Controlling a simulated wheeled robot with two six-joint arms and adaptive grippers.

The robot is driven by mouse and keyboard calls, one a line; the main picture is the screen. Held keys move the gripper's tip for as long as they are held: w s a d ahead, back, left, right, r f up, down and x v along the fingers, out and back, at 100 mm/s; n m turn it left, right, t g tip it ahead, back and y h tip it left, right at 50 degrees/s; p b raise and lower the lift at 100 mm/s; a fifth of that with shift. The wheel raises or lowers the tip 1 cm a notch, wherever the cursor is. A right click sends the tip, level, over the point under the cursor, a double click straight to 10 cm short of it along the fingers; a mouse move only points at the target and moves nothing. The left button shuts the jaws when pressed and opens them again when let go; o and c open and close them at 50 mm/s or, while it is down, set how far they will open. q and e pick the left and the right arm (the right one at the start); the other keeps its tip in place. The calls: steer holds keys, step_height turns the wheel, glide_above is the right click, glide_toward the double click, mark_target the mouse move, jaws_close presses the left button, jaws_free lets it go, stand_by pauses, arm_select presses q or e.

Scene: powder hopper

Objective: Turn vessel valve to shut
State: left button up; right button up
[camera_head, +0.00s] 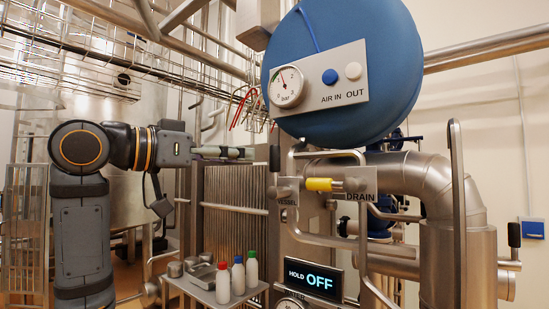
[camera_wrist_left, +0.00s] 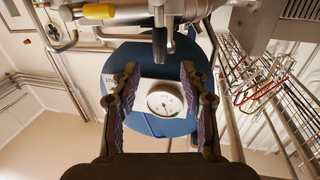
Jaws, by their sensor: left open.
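The vessel valve's black handle (camera_head: 275,158) stands upright above its metal body, left of the yellow drain handle (camera_head: 319,184). The VESSEL label (camera_head: 287,203) is partly covered. My left gripper (camera_head: 250,154) reaches in from the left, level with the black handle, its tips just short of it. In the left wrist view the left gripper (camera_wrist_left: 159,72) is open and empty. The dark handle (camera_wrist_left: 160,45) shows ahead, in line with the gap between the fingers. The yellow handle also shows in the wrist view (camera_wrist_left: 99,11). My right gripper is not in view.
A blue round vessel (camera_head: 398,60) with a pressure gauge (camera_head: 286,87) hangs above the valves. A display (camera_head: 313,278) reads HOLD OFF. Several small bottles, including a red-capped one (camera_head: 223,284), stand on a shelf below my left arm. Thick pipes (camera_head: 430,180) fill the right side.

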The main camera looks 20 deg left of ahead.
mark_target(271, 156)
arm_select(q)
steer(key=p+x, duration=0.4)
steer(key=x, duration=0.5)
steer(key=shift+w+d+r, duration=0.2)
steer(key=shift+w+d+f+p, duration=0.1)
steer(key=shift+w+d+p, duration=0.05)
steer(key=shift+w+p, duration=0.2)
steer(key=shift+c, duration=0.5)
jaws_close()
